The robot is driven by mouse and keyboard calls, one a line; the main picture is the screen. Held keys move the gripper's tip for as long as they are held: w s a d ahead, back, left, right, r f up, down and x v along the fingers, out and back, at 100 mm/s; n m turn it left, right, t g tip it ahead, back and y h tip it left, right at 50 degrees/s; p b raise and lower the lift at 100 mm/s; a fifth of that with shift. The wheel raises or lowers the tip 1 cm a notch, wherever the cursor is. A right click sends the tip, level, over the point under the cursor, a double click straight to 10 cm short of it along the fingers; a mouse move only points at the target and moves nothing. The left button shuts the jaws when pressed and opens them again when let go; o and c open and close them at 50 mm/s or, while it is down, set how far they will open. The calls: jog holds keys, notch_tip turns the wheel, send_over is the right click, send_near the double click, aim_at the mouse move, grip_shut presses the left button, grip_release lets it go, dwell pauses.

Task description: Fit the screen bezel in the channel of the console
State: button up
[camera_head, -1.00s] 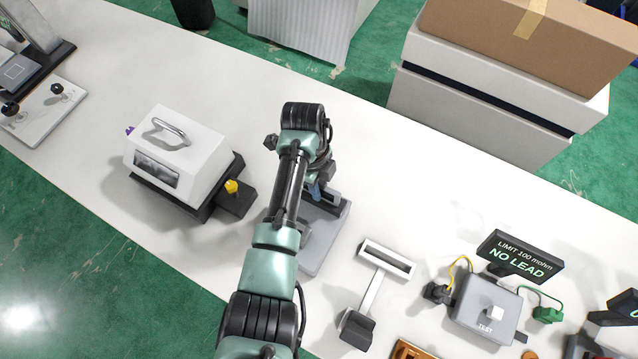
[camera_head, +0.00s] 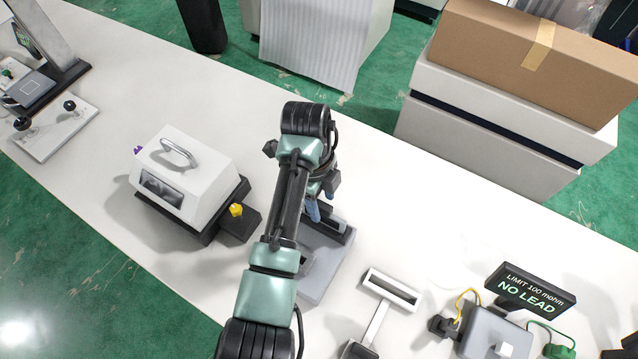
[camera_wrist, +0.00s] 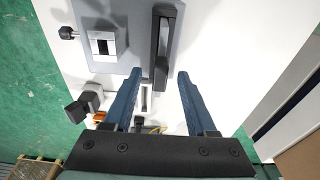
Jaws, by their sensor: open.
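The console (camera_head: 322,280) is a flat grey plate on the bench, partly hidden by my arm. A long black bar (camera_head: 342,238), which looks like the channel, stands along its edge; the bar also shows in the wrist view (camera_wrist: 163,45). A white slotted frame on a stem (camera_head: 392,288) stands right of the console. My gripper (camera_wrist: 159,74) is open and empty, its blue fingertips to either side of the bar's near end in the wrist view.
A white housing with a handle (camera_head: 187,172) stands left of the arm, with a yellow-topped black block (camera_head: 238,222) beside it. A grey tester (camera_head: 492,335) and a "NO LEAD" sign (camera_head: 530,290) are at right. The bench behind my arm is clear.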

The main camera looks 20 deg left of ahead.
jog(key=r, duration=0.7)
jog(key=shift+w+a+r+p, duration=0.1)
jog(key=shift+a+r+p, duration=0.05)
jog(key=shift+a+p, duration=0.25)
jog(key=w+d+r+n+t+b, duration=0.1)
jog(key=w+d+r+n+t, duration=0.2)
jog(key=w+r+t, duration=0.4)
jog(key=w+d+r+n+t+b, duration=0.1)
jog(key=w+d+r+n+t, duration=0.2)
jog(key=w+r, duration=0.4)
notch_tip(320, 180, up, 13)
jog(key=d+n+t, duration=0.3)
jog(key=t, duration=0.1)
jog(key=s+d+r+n+t, duration=0.1)
jog(key=s+r+n+t, duration=0.25)
jog(key=r, duration=0.45)
jog(key=s+d+r+n+t, duration=0.1)
jog(key=s+r+n+t, duration=0.2)
jog(key=r, duration=0.5)
jog(key=s+r+n+t+y+b, duration=0.1)
jog(key=s+r+n+t, duration=0.3)
jog(key=s+r+t, duration=0.3)
jog(key=s+r, duration=0.4)
jog(key=s, duration=0.1)
jog(key=shift+s+d+r+n, duration=0.25)
jog(key=shift+s+r+n, duration=0.05)
jog(key=shift+s+n, duration=0.1)
